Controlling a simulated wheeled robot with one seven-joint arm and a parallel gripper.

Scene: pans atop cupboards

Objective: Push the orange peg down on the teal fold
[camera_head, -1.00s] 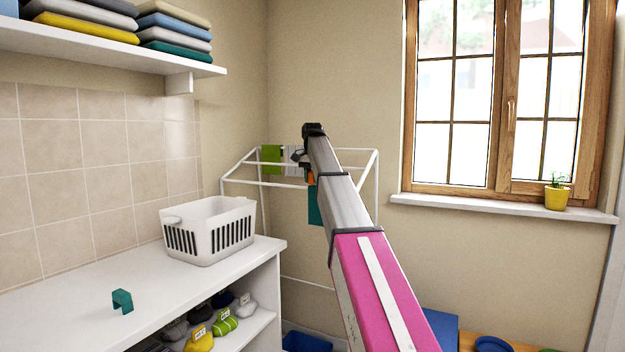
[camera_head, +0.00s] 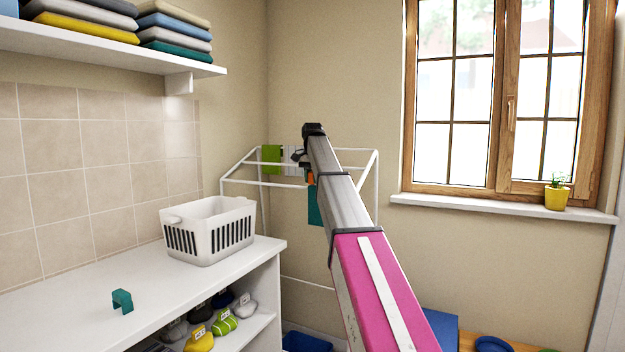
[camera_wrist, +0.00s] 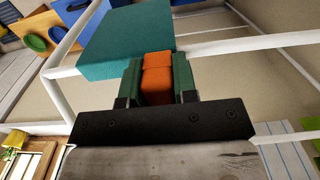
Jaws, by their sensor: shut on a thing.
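The orange peg (camera_wrist: 157,78) is between the two green-padded fingers of my gripper (camera_wrist: 158,82) in the wrist view, and the fingers are shut on it. The teal cloth (camera_wrist: 125,42) hangs on the white drying rack right by the peg; in the wrist view the peg's far end meets or overlaps the cloth's edge. I cannot tell how far the peg sits over the fold. In the head view my arm hides most of the gripper; a bit of the orange peg (camera_head: 310,179) and the teal cloth (camera_head: 314,207) show left of it.
The white drying rack (camera_head: 235,168) also bears a green cloth (camera_head: 271,158) and a grey striped one. A white basket (camera_head: 208,232) and a small teal bracket-shaped piece (camera_head: 122,301) stand on the counter at left. A window with a potted plant (camera_head: 557,195) is at right.

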